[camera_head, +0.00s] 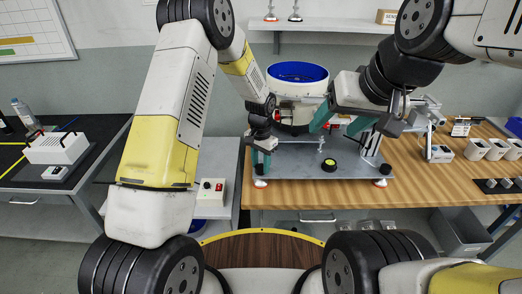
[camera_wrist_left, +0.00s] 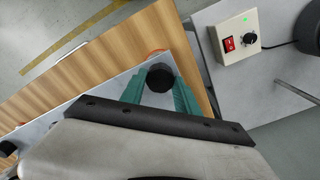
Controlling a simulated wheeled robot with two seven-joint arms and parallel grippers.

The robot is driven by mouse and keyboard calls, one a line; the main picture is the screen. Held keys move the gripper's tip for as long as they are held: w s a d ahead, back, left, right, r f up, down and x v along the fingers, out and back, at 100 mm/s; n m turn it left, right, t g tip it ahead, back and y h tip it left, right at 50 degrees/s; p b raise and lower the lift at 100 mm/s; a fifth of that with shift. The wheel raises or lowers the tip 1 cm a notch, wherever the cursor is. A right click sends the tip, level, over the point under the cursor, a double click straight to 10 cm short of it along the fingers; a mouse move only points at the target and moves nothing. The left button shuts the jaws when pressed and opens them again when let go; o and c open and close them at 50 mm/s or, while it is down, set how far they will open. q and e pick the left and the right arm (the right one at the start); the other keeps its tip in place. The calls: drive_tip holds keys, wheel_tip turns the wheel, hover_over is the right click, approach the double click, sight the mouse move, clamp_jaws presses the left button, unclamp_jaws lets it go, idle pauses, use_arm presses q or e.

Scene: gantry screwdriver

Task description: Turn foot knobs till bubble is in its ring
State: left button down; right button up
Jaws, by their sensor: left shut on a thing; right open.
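A grey plate (camera_head: 300,168) stands on feet on the wooden bench. A round bubble level (camera_head: 329,165), black with a yellow-green centre, sits on it; the bubble is too small to make out. My left gripper (camera_head: 262,160) is shut on the black foot knob at the plate's front left corner. In the left wrist view this knob (camera_wrist_left: 160,78) sits between the teal fingers of my left gripper (camera_wrist_left: 159,92). Another black foot knob (camera_head: 386,169) is at the front right corner. My right gripper (camera_head: 339,121) is open and empty above the back of the plate.
A blue-topped white bowl feeder (camera_head: 297,84) stands behind the plate. White boxes (camera_head: 490,149) and a small device (camera_head: 438,152) are to the right on the bench. A control box with a red switch (camera_head: 211,190) is on the left side table and shows in the left wrist view.

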sight(261, 166)
use_arm(q)
drive_tip(key=shift+m, duration=1.4)
drive_tip(key=c, duration=0.9)
unclamp_jaws()
drive_tip(key=shift+r, duration=0.1)
wheel_tip(261, 166, up, 8)
drive_tip(key=shift+f, duration=0.2)
